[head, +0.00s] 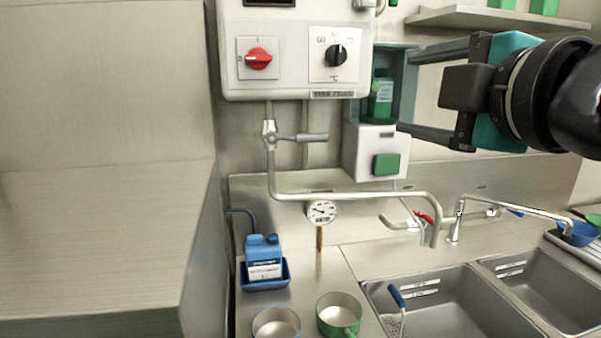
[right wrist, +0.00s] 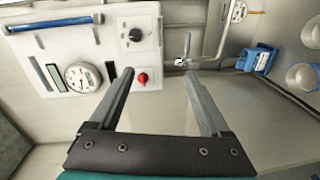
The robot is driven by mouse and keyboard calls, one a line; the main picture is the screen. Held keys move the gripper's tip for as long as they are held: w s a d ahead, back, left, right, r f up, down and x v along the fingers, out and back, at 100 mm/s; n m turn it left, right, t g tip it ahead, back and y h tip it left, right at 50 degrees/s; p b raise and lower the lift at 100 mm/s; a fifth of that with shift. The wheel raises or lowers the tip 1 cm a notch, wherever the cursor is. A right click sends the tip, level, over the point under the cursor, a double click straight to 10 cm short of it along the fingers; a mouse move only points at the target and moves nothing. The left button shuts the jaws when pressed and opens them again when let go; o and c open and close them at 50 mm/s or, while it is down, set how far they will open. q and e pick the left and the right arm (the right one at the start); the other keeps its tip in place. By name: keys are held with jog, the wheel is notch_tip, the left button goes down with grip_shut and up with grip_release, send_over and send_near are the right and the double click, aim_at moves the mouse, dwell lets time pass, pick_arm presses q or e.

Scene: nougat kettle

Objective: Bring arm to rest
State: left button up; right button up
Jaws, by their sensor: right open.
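My right gripper (head: 410,92) is raised at the upper right of the head view, its arm coming in from the right edge. In the right wrist view the gripper (right wrist: 158,85) is open with nothing between the fingers. Beyond them lies the grey wall, with the control panel (right wrist: 90,55) and its red knob (right wrist: 142,78). I cannot tell how far the fingers are from the wall. My left gripper is not in view.
The control box (head: 295,80) with a red switch (head: 258,60) hangs on the wall. A dispenser (head: 375,150) holds a green bottle (head: 381,95). Below are a pipe spout (head: 350,197), a blue canister (head: 263,250), two pots (head: 340,312) and sinks (head: 450,300).

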notch_tip(320, 180, down, 31)
jog(key=m+g+h, duration=0.1)
jog(key=m+g, duration=0.6)
jog(key=m, duration=0.3)
jog(key=s+d+f+m+g+h, duration=0.25)
jog(key=s+f+m+g, duration=0.4)
jog(key=s+f, duration=1.4)
notch_tip(320, 180, down, 30)
jog(key=s+b, duration=0.2)
jog(key=b, duration=0.3)
pick_arm(q)
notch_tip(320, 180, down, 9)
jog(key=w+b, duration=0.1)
jog(key=b, duration=0.3)
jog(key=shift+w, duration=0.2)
pick_arm(e)
jog(key=s+d+f+g, duration=0.1)
jog(key=s+f, duration=0.6)
jog(key=f, duration=0.1)
jog(key=s+d+f+g, duration=0.1)
jog(key=s+d+f, duration=0.1)
jog(key=s+f, duration=0.6)
jog(key=shift+d, duration=0.25)
